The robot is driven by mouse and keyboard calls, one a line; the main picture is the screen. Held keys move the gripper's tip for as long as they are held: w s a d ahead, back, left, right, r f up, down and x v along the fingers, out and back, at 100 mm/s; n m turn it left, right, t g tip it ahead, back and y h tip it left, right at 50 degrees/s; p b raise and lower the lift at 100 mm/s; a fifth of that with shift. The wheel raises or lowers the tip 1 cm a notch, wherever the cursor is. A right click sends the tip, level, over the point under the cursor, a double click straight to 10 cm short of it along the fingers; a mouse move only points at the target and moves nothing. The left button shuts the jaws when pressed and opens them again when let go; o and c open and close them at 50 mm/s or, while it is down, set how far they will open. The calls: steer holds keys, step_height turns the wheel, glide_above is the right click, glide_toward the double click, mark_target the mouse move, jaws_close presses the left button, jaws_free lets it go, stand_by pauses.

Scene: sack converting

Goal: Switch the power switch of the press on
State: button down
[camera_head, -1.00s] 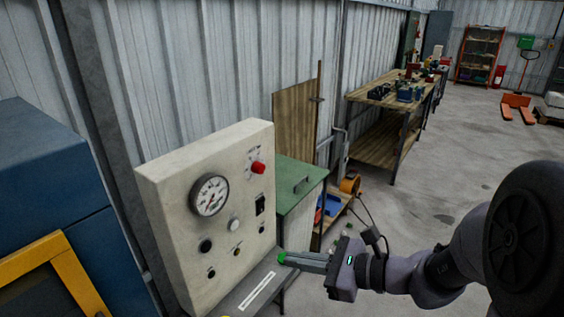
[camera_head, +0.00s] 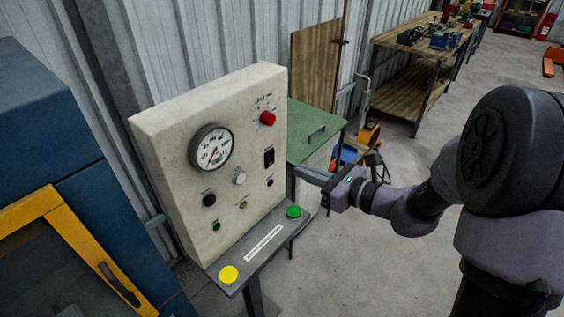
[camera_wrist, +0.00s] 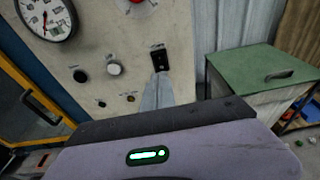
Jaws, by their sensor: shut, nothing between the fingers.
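The press's control panel (camera_head: 225,130) is a cream upright box with a gauge, a red knob and several small buttons. A black rocker switch (camera_head: 269,158) sits on its right side below the red knob; it also shows in the wrist view (camera_wrist: 159,60). Its on or off position is too small to tell. My gripper (camera_head: 298,171) is shut and empty, to the right of the switch in the head view. In the wrist view the closed fingertips (camera_wrist: 160,76) point at the lower part of the switch; I cannot tell if they touch it.
A grey ledge below the panel carries a yellow button (camera_head: 229,274) and a green button (camera_head: 293,211). A green-topped cabinet (camera_head: 315,132) stands close behind on the right. A blue machine with a yellow-framed door (camera_head: 70,240) is at left. The floor at right is open.

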mark_target(272, 156)
steer(key=x, duration=0.4)
steer(key=b+x, duration=0.1)
steer(key=x, duration=0.1)
steer(key=shift+w+a+r, duration=0.15)
steer(key=shift+a+r, duration=0.05)
steer(key=shift+r, duration=0.15)
steer(key=shift+w+a+r, duration=0.15)
steer(key=shift+w+a, duration=0.2)
steer(key=shift+a, duration=0.05)
